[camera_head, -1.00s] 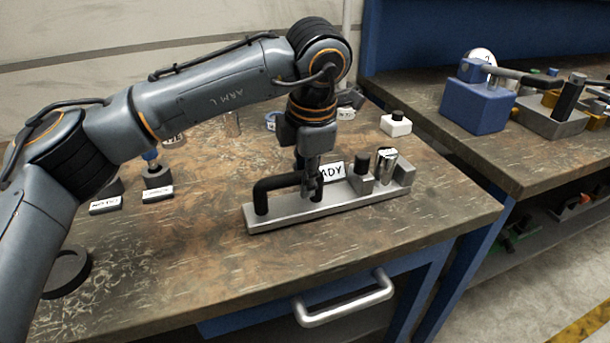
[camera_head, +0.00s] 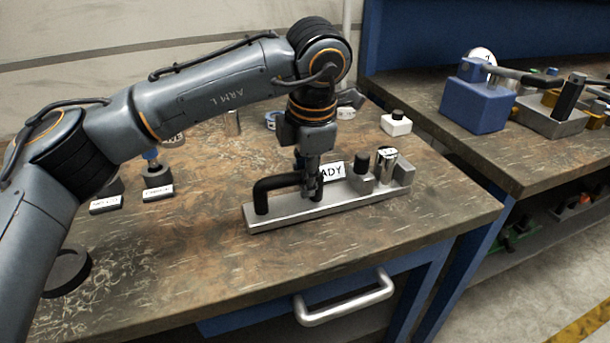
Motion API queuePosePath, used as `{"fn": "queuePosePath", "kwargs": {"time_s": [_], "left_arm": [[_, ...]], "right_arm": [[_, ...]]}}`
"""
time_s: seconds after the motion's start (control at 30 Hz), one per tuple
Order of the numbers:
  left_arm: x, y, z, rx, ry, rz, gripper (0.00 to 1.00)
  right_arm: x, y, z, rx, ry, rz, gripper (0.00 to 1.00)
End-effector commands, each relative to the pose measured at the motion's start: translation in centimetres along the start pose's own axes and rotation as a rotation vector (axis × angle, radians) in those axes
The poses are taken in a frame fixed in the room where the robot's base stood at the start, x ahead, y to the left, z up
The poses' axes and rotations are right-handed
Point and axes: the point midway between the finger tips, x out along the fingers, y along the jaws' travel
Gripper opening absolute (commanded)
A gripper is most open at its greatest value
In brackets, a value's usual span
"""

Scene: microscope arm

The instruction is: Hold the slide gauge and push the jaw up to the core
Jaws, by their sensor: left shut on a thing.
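The slide gauge (camera_head: 290,212) is a long grey metal bar lying on the bench near its front right corner. A black bent handle (camera_head: 264,194) rises from its left part. My left gripper (camera_head: 311,190) points down and is shut on the right end of this handle. The jaw (camera_head: 361,177), a small grey block with a black knob, sits on the bar to the right of the gripper. The core (camera_head: 387,165), a shiny metal cylinder, stands just right of the jaw, close to the bar's grey right end block. I cannot tell whether jaw and core touch. My right gripper is not in view.
A white sign (camera_head: 333,171) stands behind the gauge, partly hidden by my gripper. A white block with a black cap (camera_head: 396,124) stands behind right. Small labelled holders (camera_head: 158,185) are at left, with a black ring (camera_head: 66,272) front left. The front bench middle is clear.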

Motion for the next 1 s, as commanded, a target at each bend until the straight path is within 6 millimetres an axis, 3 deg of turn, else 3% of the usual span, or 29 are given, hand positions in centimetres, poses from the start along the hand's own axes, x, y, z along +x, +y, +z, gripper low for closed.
{"fn": "queuePosePath", "kwargs": {"time_s": [0.03,0.07,0.1,0.2,0.57,0.67,1.0], "left_arm": [[-0.2,0.0,0.0,0.001,-0.001,0.002,0.00],[-0.2,0.0,0.0,0.001,-0.001,0.002,0.24],[-0.2,0.0,0.0,0.001,-0.001,0.002,0.32],[-0.1,0.0,0.0,0.001,-0.001,0.002,0.47],[-0.6,0.0,0.1,0.000,-0.002,0.002,0.47],[-2.0,0.1,0.1,0.000,-0.004,0.004,0.47],[-9.0,0.1,0.1,0.000,-0.004,0.004,0.47]], "right_arm": [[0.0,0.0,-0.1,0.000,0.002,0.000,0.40],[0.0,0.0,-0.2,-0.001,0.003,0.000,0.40],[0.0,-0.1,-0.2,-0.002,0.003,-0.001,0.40],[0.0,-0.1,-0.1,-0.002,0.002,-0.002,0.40],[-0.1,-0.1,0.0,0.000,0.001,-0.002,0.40],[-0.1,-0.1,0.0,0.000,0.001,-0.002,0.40],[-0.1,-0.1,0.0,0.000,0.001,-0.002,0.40]]}}
